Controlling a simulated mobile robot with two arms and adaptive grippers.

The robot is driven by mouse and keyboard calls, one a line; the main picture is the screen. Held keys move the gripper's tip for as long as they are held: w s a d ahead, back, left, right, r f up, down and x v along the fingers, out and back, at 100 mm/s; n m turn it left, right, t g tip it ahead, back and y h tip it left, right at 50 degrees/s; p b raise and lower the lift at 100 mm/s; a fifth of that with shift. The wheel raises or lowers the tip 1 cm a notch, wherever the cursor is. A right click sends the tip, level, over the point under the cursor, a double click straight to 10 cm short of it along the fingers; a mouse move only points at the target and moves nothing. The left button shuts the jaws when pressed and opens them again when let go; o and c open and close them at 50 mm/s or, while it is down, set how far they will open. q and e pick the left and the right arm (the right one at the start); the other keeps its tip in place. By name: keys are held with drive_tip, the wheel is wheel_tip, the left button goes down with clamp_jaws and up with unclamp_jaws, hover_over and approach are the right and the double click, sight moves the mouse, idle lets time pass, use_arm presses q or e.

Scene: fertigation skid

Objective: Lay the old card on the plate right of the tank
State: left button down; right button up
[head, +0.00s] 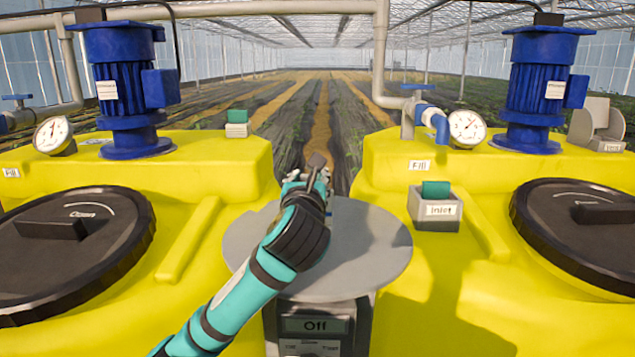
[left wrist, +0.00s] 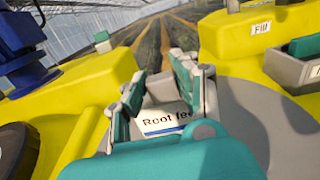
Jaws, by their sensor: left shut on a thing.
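The old card (left wrist: 166,124) is white with a blue stripe and the partly hidden words "Root fee". It sits between the teal fingers of my left gripper (left wrist: 160,88), which is shut on it. In the head view my left gripper (head: 310,180) is over the far part of the plate, and my arm hides most of the card. The plate (head: 372,248) is a round grey disc between two yellow tanks; it also shows in the left wrist view (left wrist: 245,140). I cannot tell whether the card touches it. The left tank (head: 215,160) stands left of the plate. My right gripper is not in view.
A grey holder marked "Inlet" (head: 435,210) with a teal card stands on the right tank (head: 385,165). Blue motors (head: 125,90), gauges (head: 467,128) and black lids (head: 70,240) top the tanks. A box reading "Off" (head: 315,325) is below the plate. The plate's right part is bare.

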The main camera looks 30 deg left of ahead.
use_arm(q)
drive_tip(key=w+f, duration=0.1)
drive_tip(key=w+f+p, duration=0.1)
drive_tip(key=w+f, duration=0.1)
drive_tip(key=w, duration=0.1)
drive_tip(key=shift+a+f, duration=0.25)
drive_tip(key=shift+f, duration=0.15)
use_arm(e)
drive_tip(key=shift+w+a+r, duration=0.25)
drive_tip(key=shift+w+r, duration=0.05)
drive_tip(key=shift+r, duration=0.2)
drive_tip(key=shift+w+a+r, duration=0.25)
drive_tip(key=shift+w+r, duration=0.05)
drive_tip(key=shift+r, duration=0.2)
use_arm(q)
drive_tip(key=c, duration=1)
unclamp_jaws()
drive_tip(key=shift+f, duration=0.1)
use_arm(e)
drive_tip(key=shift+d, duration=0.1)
